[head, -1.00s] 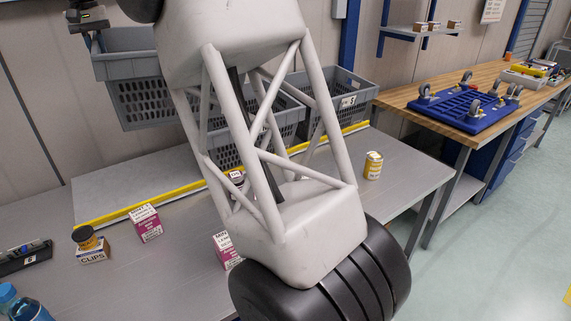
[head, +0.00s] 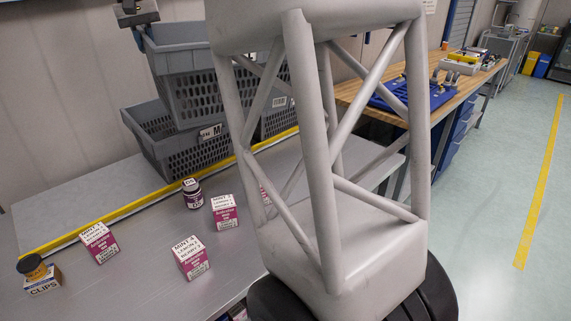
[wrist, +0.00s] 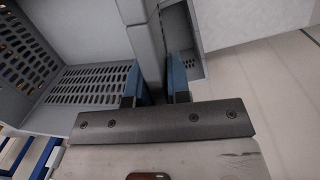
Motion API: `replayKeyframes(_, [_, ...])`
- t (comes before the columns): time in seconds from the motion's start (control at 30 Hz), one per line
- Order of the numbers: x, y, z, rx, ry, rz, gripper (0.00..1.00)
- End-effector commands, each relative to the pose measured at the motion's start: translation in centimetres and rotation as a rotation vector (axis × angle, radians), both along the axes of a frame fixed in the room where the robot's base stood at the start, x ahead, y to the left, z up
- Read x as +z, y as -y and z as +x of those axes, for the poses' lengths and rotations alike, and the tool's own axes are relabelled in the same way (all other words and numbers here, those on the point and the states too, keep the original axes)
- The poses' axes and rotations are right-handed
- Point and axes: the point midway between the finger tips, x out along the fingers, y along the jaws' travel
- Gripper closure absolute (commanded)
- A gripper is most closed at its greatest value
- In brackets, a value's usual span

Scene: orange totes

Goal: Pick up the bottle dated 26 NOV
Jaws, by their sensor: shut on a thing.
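A small dark bottle (head: 192,195) with a pale marked cap stands upright on the grey table, behind the pink-and-white boxes. Its date is too small to read. My gripper (head: 138,16) is high at the upper left, away from both. It is shut on the rim of a grey crate (head: 178,62), which it holds up above other crates. In the wrist view, the blue fingers of my gripper (wrist: 157,84) close on a grey crate part.
A grey crate marked M (head: 200,160) stands at the table's back, below the held crate. Several pink-and-white boxes (head: 192,258) stand on the table. A yellow strip (head: 100,228) runs along the back. A wooden bench (head: 360,92) is at the right. My arm hides the table's right part.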

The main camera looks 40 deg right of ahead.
Motion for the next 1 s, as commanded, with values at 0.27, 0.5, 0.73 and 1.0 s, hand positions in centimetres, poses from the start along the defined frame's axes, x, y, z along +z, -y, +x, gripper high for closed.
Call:
replayKeyframes(0.27, [-0.1, 5.6, -5.5, -0.042, -0.013, -0.008, 1.00])
replayKeyframes(0.5, [-0.5, 9.7, -10.5, -0.074, -0.025, -0.014, 1.00])
replayKeyframes(0.73, [-0.8, 12.9, -15.5, -0.105, -0.035, -0.018, 1.00])
replayKeyframes(1.0, [-1.3, 15.8, -21.3, -0.139, -0.046, -0.023, 1.00])
